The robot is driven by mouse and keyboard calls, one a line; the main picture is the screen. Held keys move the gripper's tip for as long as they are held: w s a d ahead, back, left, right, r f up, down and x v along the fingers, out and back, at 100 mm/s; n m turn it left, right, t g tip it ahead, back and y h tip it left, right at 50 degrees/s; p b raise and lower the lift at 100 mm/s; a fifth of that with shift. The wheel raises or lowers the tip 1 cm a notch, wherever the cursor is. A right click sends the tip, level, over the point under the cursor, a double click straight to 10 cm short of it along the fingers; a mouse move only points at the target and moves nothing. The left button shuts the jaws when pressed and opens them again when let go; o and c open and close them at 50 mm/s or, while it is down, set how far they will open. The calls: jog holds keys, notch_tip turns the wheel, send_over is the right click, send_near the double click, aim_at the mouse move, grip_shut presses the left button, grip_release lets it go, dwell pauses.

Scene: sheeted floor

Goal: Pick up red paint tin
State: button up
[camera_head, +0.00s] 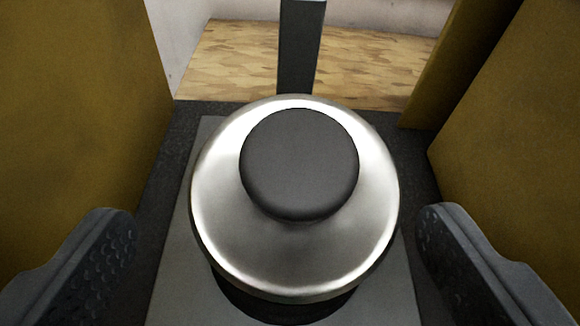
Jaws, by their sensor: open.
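No red paint tin shows in this view. Between the two fingers of my gripper (272,222) is a round, shiny silver object (300,260) with a wide black knob (299,163) on top, seen from above. My gripper is open, with one dark ridged finger at the lower left and the other at the lower right. A gap shows between each finger and the silver object. Most of what lies under its rim is hidden.
A grey flat panel (175,290) lies under the silver object. Mustard-yellow walls (75,120) (515,130) rise close on both sides. A dark upright post (301,50) stands behind it. Wood-patterned floor (230,65) and a pale wall (385,17) lie beyond.

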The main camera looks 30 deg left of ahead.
jog(key=shift+d+f+b+x, duration=0.1)
jog(key=shift+b+x, duration=0.05)
jog(key=shift+x, duration=0.85)
jog(key=shift+d+f+b+x, duration=0.1)
jog(key=shift+d+b+x, duration=0.05)
jog(key=shift+x, duration=0.9)
jog(key=shift+d+f+b+x, duration=0.1)
jog(key=shift+b+x, duration=0.05)
jog(key=shift+x, duration=0.85)
jog(key=shift+w, duration=0.1)
jog(key=c, duration=1.4)
jog(key=shift+r, duration=0.1)
